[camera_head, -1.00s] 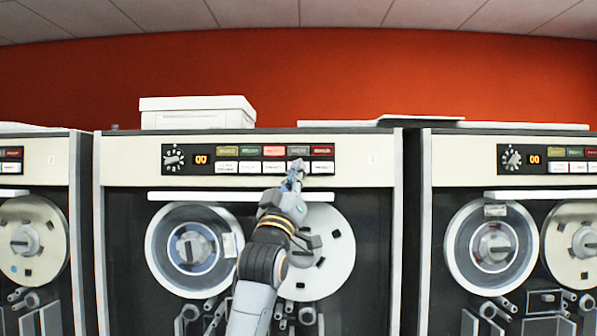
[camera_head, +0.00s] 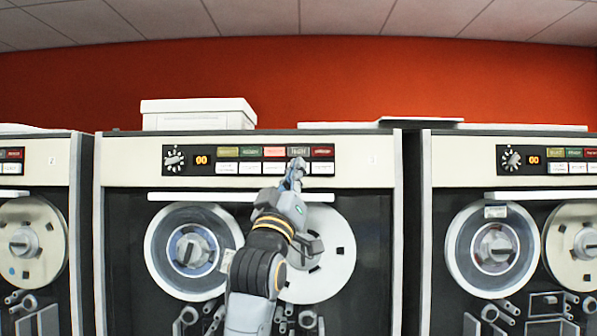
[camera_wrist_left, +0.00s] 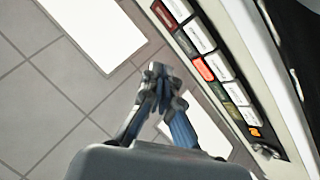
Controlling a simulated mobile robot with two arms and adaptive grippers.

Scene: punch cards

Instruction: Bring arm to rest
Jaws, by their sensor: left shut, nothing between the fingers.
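My left gripper (camera_head: 297,168) is shut and empty, raised in front of the middle tape machine (camera_head: 120,172). Its fingertips overlap the lower row of white buttons on the control panel (camera_head: 248,159), right of centre. I cannot tell whether they touch it. In the left wrist view the shut fingers (camera_wrist_left: 157,80) point up, with the button panel (camera_wrist_left: 205,70) to their right. My left arm comes up from below across the two reels. My right gripper is not in view.
The left reel (camera_head: 194,251) and right reel (camera_head: 335,252) sit below the panel. More tape machines stand on the left (camera_head: 84,200) and right (camera_head: 425,230). A white box (camera_head: 197,113) lies on top of the middle machine.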

